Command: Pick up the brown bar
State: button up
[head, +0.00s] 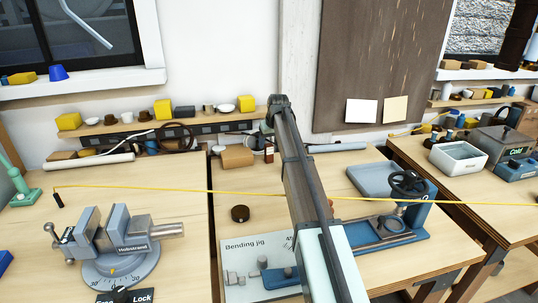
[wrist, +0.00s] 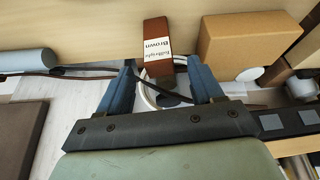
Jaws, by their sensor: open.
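The brown bar (wrist: 158,30) shows in the wrist view at top centre, with a white label reading "Fulbright Brown" upside down. In the head view a small brown piece with a pale label (head: 269,149) stands at the back of the bench, just left of my arm, and appears to be the same bar. My gripper (wrist: 163,72) is open and empty in the wrist view. Its two blue fingers point toward the bar, whose labelled end lies between or just beyond the fingertips. In the head view my fingers cannot be made out clearly.
A cardboard-coloured box (wrist: 245,45) lies close right of the bar in the wrist view. A grey-blue cylinder (wrist: 25,61) is to the left. White cable loops (wrist: 150,97) lie behind the fingers. In the head view a yellow wire (head: 150,188) crosses the bench, with a vise (head: 120,240) at front left.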

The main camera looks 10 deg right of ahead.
aim_at(269, 145)
jog(key=shift+x, duration=1.9)
jog(key=c, duration=1.1)
jog(key=shift+r, duration=0.1)
